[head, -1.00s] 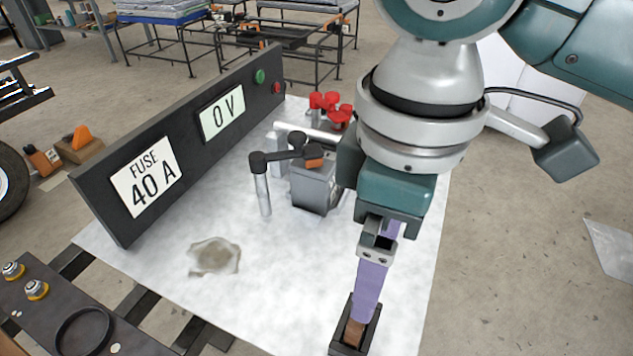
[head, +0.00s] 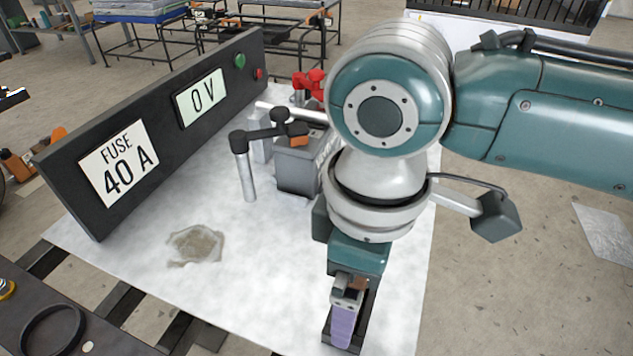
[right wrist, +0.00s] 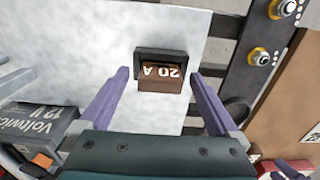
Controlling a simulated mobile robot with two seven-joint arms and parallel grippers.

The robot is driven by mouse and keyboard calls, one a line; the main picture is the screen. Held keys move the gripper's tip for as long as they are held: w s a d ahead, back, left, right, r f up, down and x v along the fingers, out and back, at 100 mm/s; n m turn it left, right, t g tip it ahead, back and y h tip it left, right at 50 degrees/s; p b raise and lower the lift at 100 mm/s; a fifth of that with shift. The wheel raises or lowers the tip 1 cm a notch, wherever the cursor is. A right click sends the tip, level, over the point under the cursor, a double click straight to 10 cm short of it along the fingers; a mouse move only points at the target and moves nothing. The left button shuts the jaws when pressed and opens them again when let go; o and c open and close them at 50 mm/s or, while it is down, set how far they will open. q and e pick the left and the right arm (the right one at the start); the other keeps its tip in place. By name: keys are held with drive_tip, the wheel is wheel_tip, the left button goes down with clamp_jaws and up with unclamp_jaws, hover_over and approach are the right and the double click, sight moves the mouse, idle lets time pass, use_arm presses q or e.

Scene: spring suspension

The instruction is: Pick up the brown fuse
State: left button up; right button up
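The brown fuse (right wrist: 160,86) is marked "20 A" and sits in a dark holder (right wrist: 160,53) on the white sheet in the right wrist view. My right gripper (right wrist: 159,75) is open, with one purple finger on each side of the fuse and a visible gap to each. In the head view my right gripper (head: 343,328) is low over the black holder (head: 365,318), pointing down. The near finger hides most of the fuse there.
A black panel (head: 75,185) reads "FUSE 40 A" and "0 V". A grey battery (head: 297,172), a black-handled lever (head: 245,175) and red clamps (head: 308,82) stand left of my right arm. The white sheet (head: 270,275) has clear room around a brownish stain (head: 196,245).

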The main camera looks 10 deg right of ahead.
drive_tip(key=c, duration=1.4)
drive_tip(key=shift+r, duration=0.1)
